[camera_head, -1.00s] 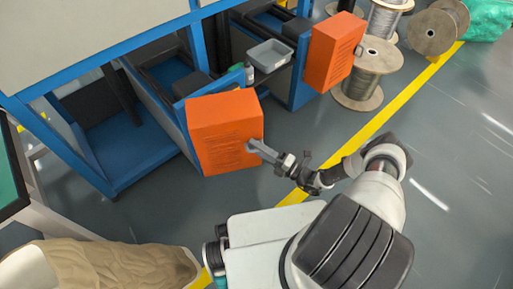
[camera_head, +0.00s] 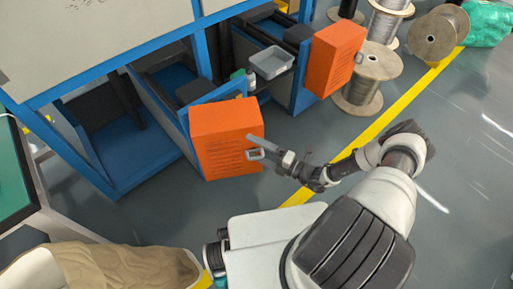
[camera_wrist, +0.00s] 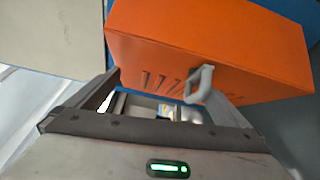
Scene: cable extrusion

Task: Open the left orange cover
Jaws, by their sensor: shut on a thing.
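The left orange cover (camera_head: 222,135) is a box on a blue door panel that stands swung out from the blue-framed machine. A grey loop handle (camera_head: 255,155) is on its right side. In the wrist view the orange cover (camera_wrist: 200,45) fills the upper middle, and the handle (camera_wrist: 199,84) stands out from its vented face. My gripper (camera_head: 262,148) is at that handle and shut on it. In the wrist view my fingers (camera_wrist: 165,98) lie on either side, with the handle nearer the right one. The exact contact is hard to see.
A second orange cover (camera_head: 333,60) stands out at the upper right. A grey tray (camera_head: 271,62) sits between the covers. Cable reels (camera_head: 368,75) stand behind the right cover. A brown sack (camera_head: 115,268) is at lower left. The floor right of the yellow line is clear.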

